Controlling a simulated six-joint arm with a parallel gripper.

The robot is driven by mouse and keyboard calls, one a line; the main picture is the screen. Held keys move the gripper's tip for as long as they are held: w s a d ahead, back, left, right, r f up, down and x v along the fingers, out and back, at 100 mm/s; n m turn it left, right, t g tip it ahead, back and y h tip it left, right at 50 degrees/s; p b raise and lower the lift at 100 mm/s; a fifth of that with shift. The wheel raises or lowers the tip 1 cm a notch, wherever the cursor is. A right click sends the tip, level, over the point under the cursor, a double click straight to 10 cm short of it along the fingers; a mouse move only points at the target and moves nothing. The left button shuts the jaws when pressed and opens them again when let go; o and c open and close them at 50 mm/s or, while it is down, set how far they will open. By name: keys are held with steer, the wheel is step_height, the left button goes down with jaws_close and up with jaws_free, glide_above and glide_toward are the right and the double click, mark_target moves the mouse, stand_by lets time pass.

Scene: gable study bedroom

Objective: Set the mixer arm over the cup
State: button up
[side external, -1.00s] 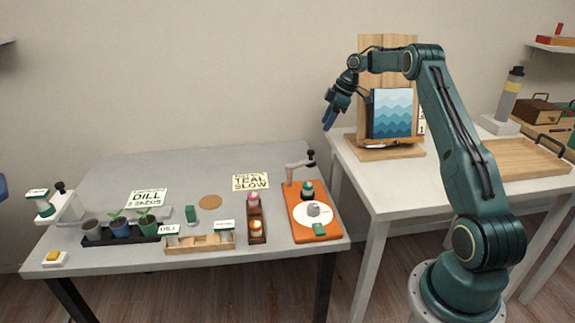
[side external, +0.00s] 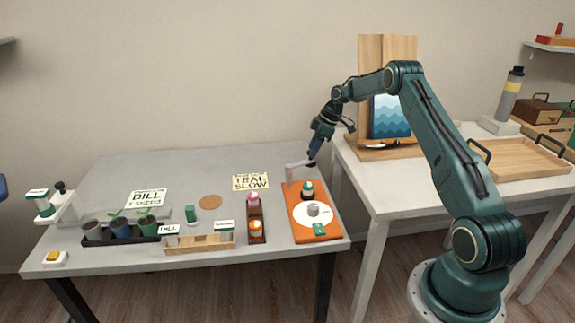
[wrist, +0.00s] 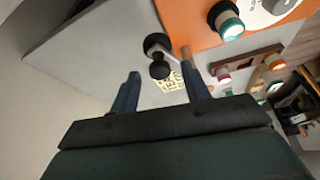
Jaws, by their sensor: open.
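The mixer arm (side external: 298,164) is a pale bar on a short post at the back left of the orange board (side external: 318,234). Its black end knob (wrist: 159,69) shows between my fingers in the wrist view. A grey cup (side external: 313,209) stands on a white disc on the board, in front of the mixer arm; the arm does not point over it. My gripper (side external: 312,157), also in the wrist view (wrist: 163,86), is open at the knob, pointing down. I cannot tell whether the fingers touch the knob.
A wooden rack (side external: 257,222) with coloured pieces is left of the board. A card reading "TEAL SLOW" (side external: 251,182) lies behind. The higher white table (side external: 400,190) is close on the right.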

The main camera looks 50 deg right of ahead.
jaws_close()
steer(key=shift+s+a, duration=0.1)
steer(key=shift+s, duration=0.05)
stand_by(0.4)
steer(key=s+a+m+h, duration=0.1)
steer(key=a+m, duration=0.2)
steer(key=m, duration=0.1)
steer(key=s+a+m+h, duration=0.2)
steer(key=a+m, duration=0.1)
steer(key=m, duration=0.2)
steer(key=s+a+m+h, duration=0.2)
steer(key=a+m, duration=0.1)
steer(key=m, duration=0.1)
steer(key=shift+s+a+m, duration=0.15)
steer(key=shift+a+m, duration=0.2)
steer(key=shift+m, duration=0.05)
steer(key=shift+w+a+m+h, duration=0.2)
steer(key=shift+a+m+h, duration=0.2)
steer(key=shift+a+m, duration=0.65)
steer(key=shift+d, duration=0.15)
